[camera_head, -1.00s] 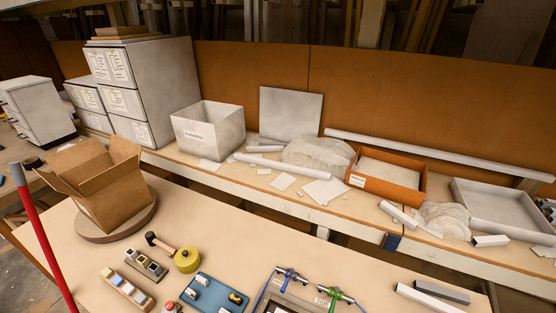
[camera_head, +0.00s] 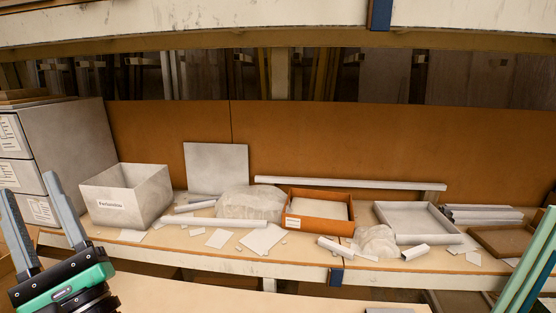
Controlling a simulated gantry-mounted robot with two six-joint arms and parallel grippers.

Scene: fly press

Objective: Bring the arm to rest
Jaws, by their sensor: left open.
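My left gripper (camera_head: 27,186) is in the lower left corner, with its two grey fingers pointing up and spread apart. Nothing is between the fingers. Its black and green body shows below them. It appears in front of the grey drawer cabinet and left of the white labelled bin. My right gripper is not in view. No fly press can be made out in this view.
The back bench holds a white bin (camera_head: 126,195), an orange tray (camera_head: 320,225), a grey tray (camera_head: 415,238) and loose paper. A grey drawer cabinet (camera_head: 70,150) stands left. Green bars (camera_head: 530,265) slant at the right edge. A shelf beam (camera_head: 200,25) crosses above.

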